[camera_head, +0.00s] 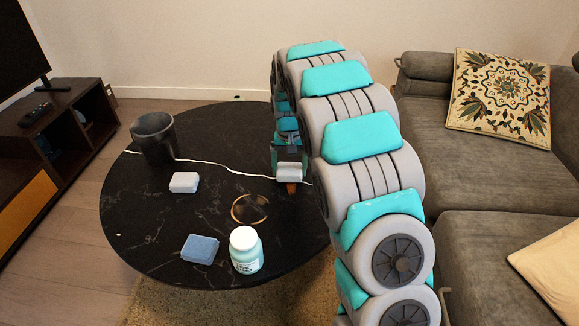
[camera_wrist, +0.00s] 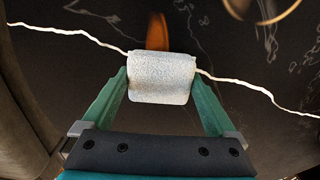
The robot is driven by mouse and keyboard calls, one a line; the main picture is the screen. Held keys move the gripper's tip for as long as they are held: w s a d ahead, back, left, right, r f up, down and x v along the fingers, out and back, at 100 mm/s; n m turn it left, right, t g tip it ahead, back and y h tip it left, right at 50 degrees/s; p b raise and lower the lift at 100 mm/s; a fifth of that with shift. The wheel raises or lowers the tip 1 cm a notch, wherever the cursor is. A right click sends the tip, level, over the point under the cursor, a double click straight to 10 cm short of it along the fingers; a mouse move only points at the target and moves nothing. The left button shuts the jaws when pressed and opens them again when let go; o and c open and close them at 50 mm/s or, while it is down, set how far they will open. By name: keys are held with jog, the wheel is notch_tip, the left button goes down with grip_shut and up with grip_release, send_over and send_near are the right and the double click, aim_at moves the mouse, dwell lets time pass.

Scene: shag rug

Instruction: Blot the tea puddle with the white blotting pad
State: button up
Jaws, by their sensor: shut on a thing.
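My gripper (camera_head: 289,170) is over the right part of the dark round table, shut on a white speckled pad (camera_head: 288,173). In the wrist view the pad (camera_wrist: 161,78) sits between the two green fingers of my gripper (camera_wrist: 160,90). A small orange-brown patch (camera_head: 291,188) shows just below the pad; in the wrist view this patch (camera_wrist: 157,32) lies just beyond the pad's far edge, partly hidden by it. It looks like tea. A brownish ring (camera_head: 250,209) lies apart, nearer the front. I cannot tell whether the pad touches the table.
The table (camera_head: 140,225) also holds a dark cup (camera_head: 154,137), a pale block (camera_head: 184,182), a blue block (camera_head: 200,249) and a white-lidded jar (camera_head: 246,250). A grey sofa (camera_head: 470,175) stands right.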

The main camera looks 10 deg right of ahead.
aim_at(288, 189)
jog(key=shift+f, duration=0.35)
dwell(0.7)
jog(key=shift+r+p, duration=0.65)
jog(key=shift+r, duration=2.9)
jog(key=shift+s+a+f+b, duration=0.25)
jog(key=shift+s+f+b, duration=0.25)
jog(key=shift+s+f, duration=0.4)
jog(key=shift+s+a+f+b, duration=0.2)
jog(key=shift+s+f+b, duration=0.35)
jog(key=shift+f, duration=0.55)
jog(key=shift+s+a+f+b, duration=0.25)
jog(key=shift+s+f+b, duration=0.25)
jog(key=shift+s+f, duration=0.4)
jog(key=shift+w+f, duration=0.1)
jog(key=shift+f, duration=0.65)
